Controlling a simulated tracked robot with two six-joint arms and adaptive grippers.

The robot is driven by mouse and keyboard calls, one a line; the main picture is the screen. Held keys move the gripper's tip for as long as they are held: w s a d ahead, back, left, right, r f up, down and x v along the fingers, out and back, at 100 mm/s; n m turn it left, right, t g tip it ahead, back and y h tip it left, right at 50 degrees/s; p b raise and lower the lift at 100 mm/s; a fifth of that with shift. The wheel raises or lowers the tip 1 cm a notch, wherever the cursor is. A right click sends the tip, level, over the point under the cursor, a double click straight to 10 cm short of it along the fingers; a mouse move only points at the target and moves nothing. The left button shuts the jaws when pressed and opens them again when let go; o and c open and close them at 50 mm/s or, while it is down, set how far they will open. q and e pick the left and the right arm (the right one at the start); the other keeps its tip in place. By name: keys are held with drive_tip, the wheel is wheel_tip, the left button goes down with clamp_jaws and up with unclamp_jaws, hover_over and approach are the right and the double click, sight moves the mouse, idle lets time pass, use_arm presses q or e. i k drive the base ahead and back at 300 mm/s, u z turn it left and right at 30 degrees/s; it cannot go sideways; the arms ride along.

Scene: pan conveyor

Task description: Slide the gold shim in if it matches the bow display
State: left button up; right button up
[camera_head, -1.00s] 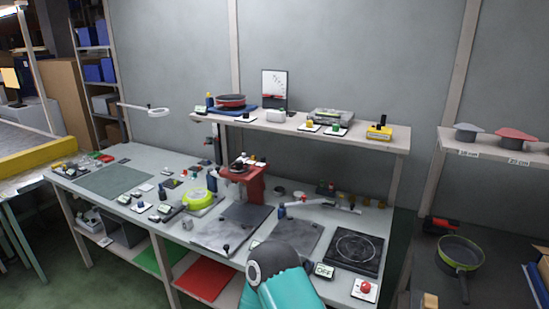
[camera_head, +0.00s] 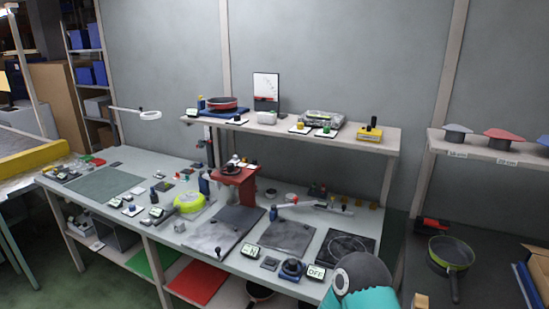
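A small display (camera_head: 249,250) at the bench's front edge shows a short reading too small to read for certain; I cannot tell whether it is the bow display. Another display (camera_head: 316,271) reads OFF. Small yellow-gold pieces (camera_head: 345,201) stand at the back right of the bench; I cannot tell whether one is the gold shim. A red press-like stand (camera_head: 234,185) rises mid-bench, with dark flat plates in front of it. A teal and grey part of my arm covers the bench's front right corner. Neither gripper's fingers show.
A lime green pan (camera_head: 188,202) lies on the bench left of the red stand. A shelf (camera_head: 300,133) above the bench holds a red pan (camera_head: 221,104) and small devices. A dark hob plate (camera_head: 347,248) is at the right. A green mat (camera_head: 104,184) lies bare at the left.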

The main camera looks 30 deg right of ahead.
sight(245, 162)
drive_tip(key=z, duration=0.15)
drive_tip(key=i, duration=1)
drive_tip(key=u, duration=0.05)
